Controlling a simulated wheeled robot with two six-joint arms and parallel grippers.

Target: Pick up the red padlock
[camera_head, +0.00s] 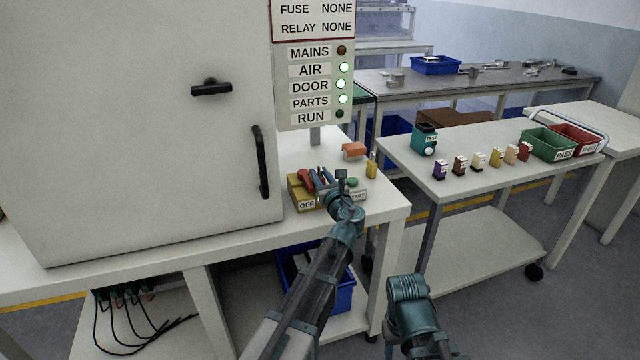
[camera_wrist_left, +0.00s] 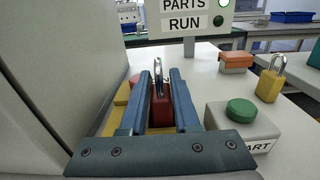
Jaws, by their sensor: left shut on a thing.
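The red padlock (camera_wrist_left: 161,108) with its upright metal shackle sits between the two blue fingers of my left gripper (camera_wrist_left: 160,90) in the left wrist view. The gripper is shut on its body. In the head view my left gripper (camera_head: 323,180) is over the yellow OFF box (camera_head: 302,198), beside its red handle (camera_head: 305,177). The padlock cannot be made out clearly there. Whether it touches the box is hidden. My right gripper is not in view; only part of that arm shows.
A START box with a green button (camera_wrist_left: 241,111) stands right of the gripper. A tall grey cabinet (camera_head: 140,120) borders the left. A signal panel (camera_head: 315,70) rises behind.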

